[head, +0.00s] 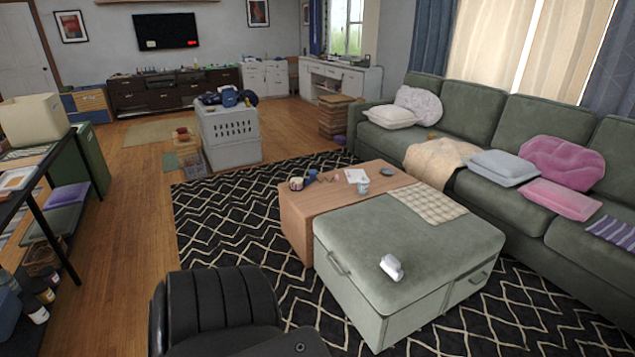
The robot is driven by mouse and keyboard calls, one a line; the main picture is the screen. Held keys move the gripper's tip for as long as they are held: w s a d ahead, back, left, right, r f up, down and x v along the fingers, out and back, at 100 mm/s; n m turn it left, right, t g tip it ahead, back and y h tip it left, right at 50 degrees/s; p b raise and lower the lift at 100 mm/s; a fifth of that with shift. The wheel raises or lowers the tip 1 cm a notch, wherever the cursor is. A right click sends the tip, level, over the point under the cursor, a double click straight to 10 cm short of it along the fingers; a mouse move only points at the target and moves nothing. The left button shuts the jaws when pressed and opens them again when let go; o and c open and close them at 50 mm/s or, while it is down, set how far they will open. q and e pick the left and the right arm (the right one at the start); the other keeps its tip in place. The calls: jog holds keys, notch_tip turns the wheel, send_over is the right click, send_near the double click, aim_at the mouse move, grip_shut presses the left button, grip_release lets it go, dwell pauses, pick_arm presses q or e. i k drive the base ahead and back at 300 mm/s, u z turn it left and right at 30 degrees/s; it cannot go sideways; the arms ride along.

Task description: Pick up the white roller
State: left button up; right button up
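A small white object (391,267), which looks like the white roller, lies on top of the green ottoman (440,245) near its front left edge. Its finer shape is too small to make out. Neither of my grippers shows in the head view.
A wooden coffee table (300,210) with small items adjoins the ottoman's far side. A green sectional sofa (475,120) runs along the right. A black chair (225,305) stands in front. A shelf (50,215) is at left. Wooden floor (125,250) is open between shelf and rug.

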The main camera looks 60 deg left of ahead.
aim_at(389, 263)
jog(key=u, duration=2.1)
jog(key=i, duration=0.65)
jog(key=u, duration=0.9)
jog(key=i, duration=0.8)
jog(key=u, duration=0.05)
